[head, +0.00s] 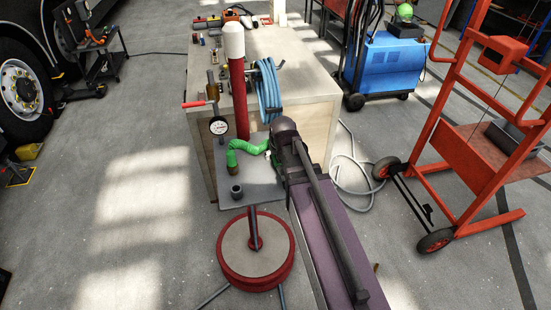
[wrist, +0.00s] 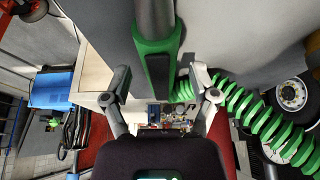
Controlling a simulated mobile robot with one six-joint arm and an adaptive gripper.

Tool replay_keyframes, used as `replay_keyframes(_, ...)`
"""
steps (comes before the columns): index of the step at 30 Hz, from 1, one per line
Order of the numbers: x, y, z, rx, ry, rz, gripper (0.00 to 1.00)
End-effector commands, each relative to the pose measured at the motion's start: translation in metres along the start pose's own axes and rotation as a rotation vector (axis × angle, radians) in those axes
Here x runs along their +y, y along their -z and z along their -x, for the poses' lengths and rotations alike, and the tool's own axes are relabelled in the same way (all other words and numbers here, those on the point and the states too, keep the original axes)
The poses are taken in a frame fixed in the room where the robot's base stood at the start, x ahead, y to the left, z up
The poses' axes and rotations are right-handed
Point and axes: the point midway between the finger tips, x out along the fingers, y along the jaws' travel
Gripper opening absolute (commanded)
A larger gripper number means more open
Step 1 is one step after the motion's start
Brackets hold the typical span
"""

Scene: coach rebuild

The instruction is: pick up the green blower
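The green blower (wrist: 158,60) shows in the wrist view as a green handle with a dark grip panel and a grey metal tube. It lies between the two fingers of my gripper (wrist: 160,82), which are spread with a gap on each side. A green coiled hose (wrist: 268,125) runs to the right from beside the handle. In the head view, my gripper (head: 275,160) is at the right edge of the grey shelf plate (head: 262,190), beside the green coiled hose (head: 245,146). There my arm mostly hides the blower.
A red post (head: 239,95) with a white top rises behind the shelf, above a round red-rimmed base (head: 256,255). A pressure gauge (head: 218,127), a dark cup (head: 236,193) and a blue hose coil (head: 267,90) are close by. A red hand truck (head: 450,150) stands right.

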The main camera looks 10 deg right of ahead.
Motion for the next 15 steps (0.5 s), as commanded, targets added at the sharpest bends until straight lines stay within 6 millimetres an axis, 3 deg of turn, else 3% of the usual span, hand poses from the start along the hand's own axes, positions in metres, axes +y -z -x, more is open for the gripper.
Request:
replay_keyframes(1,0.0001,0.0,0.0,0.0,0.0,0.0,0.47)
replay_keyframes(6,0.0002,0.0,0.0,0.0,0.0,0.0,0.0)
replay_keyframes(15,0.0003,0.0002,0.0002,0.0,0.0,0.0,0.0)
